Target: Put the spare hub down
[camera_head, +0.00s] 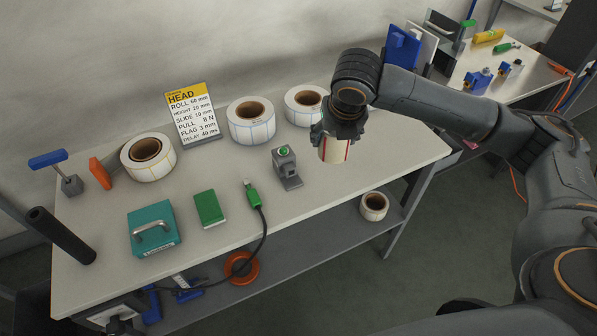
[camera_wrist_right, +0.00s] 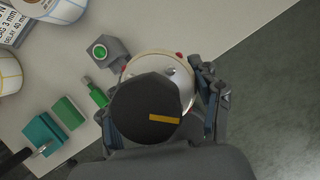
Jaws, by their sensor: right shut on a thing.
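The spare hub (camera_head: 334,150), a cream cylinder with red stripes, is held in my right gripper (camera_head: 338,133). The gripper points down and is shut on its upper part. The hub appears to be above the right part of the table (camera_head: 400,150), near its front edge; I cannot tell the exact gap. In the right wrist view the hub (camera_wrist_right: 160,66) shows as a pale round face with red marks between the fingers, partly covered by a dark round part. I do not make out my left gripper.
A grey device with a green button (camera_head: 287,167) stands left of the hub. Label rolls (camera_head: 251,122) and a sign (camera_head: 193,114) stand behind. A green block (camera_head: 209,209), a teal case (camera_head: 153,229) and a cabled green plug (camera_head: 252,194) lie in front. Another roll (camera_head: 374,206) sits on the lower shelf.

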